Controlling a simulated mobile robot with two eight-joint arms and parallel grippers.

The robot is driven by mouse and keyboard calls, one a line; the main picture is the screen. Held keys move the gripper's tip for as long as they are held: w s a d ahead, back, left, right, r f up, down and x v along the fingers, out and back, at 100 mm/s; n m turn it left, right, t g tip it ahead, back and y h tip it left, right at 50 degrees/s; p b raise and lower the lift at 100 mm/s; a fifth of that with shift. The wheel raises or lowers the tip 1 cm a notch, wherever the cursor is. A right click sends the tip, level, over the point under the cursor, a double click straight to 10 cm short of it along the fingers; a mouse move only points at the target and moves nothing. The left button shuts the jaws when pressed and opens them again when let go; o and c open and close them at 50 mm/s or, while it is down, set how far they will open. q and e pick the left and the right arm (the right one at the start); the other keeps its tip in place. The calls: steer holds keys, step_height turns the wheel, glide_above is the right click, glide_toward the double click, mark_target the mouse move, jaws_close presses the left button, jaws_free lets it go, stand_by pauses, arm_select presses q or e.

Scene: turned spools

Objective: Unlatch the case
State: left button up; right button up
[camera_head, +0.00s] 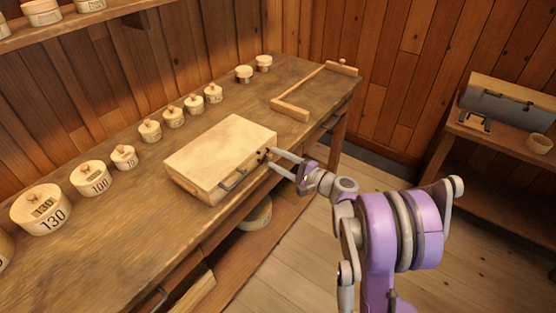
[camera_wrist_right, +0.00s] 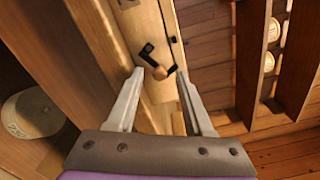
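The case (camera_head: 222,145) is a pale wooden box, lid down, lying flat on the workbench. Its front side carries a dark handle (camera_head: 233,182) and, nearer its right end, a small dark latch (camera_head: 262,156). In the right wrist view the latch (camera_wrist_right: 147,52) shows as a dark bent piece with a small wooden knob (camera_wrist_right: 159,73) on the case (camera_wrist_right: 148,25). My right gripper (camera_head: 272,158) is at the front of the case by the latch. In the wrist view its open fingers (camera_wrist_right: 160,75) stand on either side of the knob, apparently without closing on it. My left gripper is out of view.
Lidded, numbered wooden pots (camera_head: 92,178) line the back of the workbench (camera_head: 130,215). A wooden frame-like piece (camera_head: 291,110) lies right of the case. A side table (camera_head: 490,138) with a grey-fronted box stands at right. Bare benchtop lies left of the case.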

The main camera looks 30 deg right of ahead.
steer(key=v, duration=1)
steer(key=shift+s, duration=0.4)
steer(key=s+a+r+n+g+p, duration=0.1)
steer(key=s+a+n+g+p, duration=0.25)
steer(key=a, duration=0.55)
steer(key=s+a+n+g+p, duration=0.2)
steer(key=a+n+g, duration=0.25)
steer(key=a, duration=0.55)
steer(key=s+a+r+n+g+h+p, duration=0.2)
steer(key=s+n+h+p, duration=0.3)
steer(key=s, duration=0.8)
steer(key=r+n+g+h, duration=0.1)
steer(key=n+h, duration=0.1)
steer(key=n, duration=0.2)
steer(key=shift+r+n, duration=0.15)
steer(key=shift+n, duration=0.25)
